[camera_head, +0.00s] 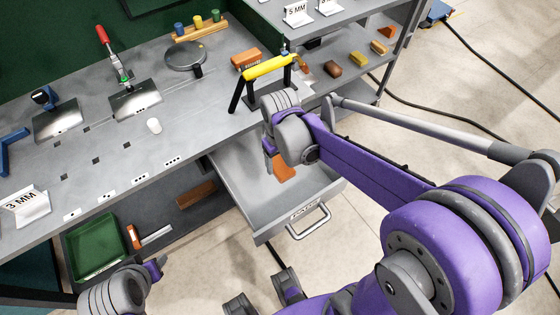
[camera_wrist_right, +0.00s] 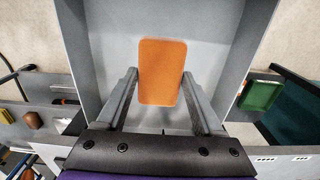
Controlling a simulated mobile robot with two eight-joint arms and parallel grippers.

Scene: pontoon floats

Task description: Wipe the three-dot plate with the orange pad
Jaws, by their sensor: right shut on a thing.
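My right gripper (camera_head: 275,160) reaches down into the open grey drawer (camera_head: 328,187). It is shut on the orange pad (camera_wrist_right: 163,70), whose flat face shows between the two fingers in the right wrist view. In the head view part of the pad (camera_head: 284,170) shows below the gripper, inside the drawer's outline. Two grey plates lie on the bench: one under a red-handled clamp (camera_head: 104,40), the right plate (camera_head: 137,104), and one by a blue clamp, the left plate (camera_head: 57,124). My left gripper is not in view.
Dotted labels (camera_head: 140,180) line the bench's front edge. A yellow-topped black stand (camera_head: 268,68) rises close behind my right wrist. A green bin (camera_head: 97,248) sits on the lower shelf. Orange and brown blocks lie at right.

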